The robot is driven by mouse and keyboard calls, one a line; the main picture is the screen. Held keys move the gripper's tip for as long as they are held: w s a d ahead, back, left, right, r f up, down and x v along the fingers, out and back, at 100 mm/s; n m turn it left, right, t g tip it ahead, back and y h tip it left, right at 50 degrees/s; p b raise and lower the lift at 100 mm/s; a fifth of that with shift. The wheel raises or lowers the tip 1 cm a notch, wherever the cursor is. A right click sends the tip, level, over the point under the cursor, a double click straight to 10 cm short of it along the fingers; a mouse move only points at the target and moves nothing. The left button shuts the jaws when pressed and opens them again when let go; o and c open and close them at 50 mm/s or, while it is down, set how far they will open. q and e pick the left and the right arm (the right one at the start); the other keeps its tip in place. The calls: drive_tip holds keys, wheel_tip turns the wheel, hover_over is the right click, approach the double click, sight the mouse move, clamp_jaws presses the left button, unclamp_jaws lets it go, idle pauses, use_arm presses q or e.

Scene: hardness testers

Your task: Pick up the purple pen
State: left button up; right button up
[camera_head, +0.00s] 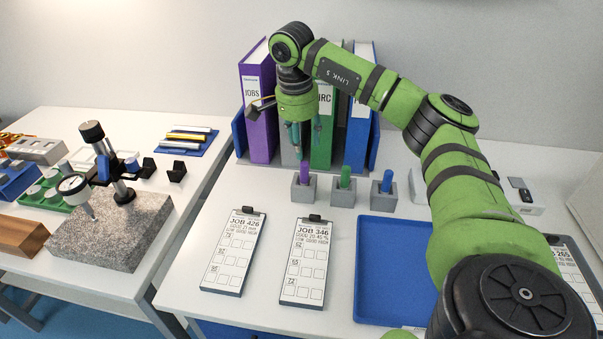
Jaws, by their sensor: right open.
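The purple pen (304,172) stands upright in a small grey block holder (304,190) on the white table. A green pen (345,177) and a blue pen (387,181) stand in similar holders to its right. My right gripper (305,147) is open and points down just above the purple pen, in front of the binders. Its fingers look apart from the pen, though the exact gap is hard to judge. My left gripper is not in view.
Purple, green and blue binders (259,110) stand in a blue rack behind the pens. Clipboards (233,250) and a blue tray (393,300) lie in front. A granite block with a dial gauge stand (125,240) is on the left table.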

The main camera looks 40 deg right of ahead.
sight(304, 163)
wheel_tip(304, 163, down, 2)
drive_tip(key=shift+w+f, duration=0.1)
drive_tip(key=shift+w, duration=0.05)
drive_tip(key=f, duration=0.2)
drive_tip(key=d+f+p, duration=0.1)
drive_tip(key=f, duration=0.2)
drive_tip(key=shift+f, duration=0.1)
drive_tip(key=shift+d+f, duration=0.1)
drive_tip(key=shift+f, duration=0.15)
drive_tip(key=shift+c, duration=0.8)
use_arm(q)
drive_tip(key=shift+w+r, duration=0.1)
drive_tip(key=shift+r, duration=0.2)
use_arm(e)
clamp_jaws()
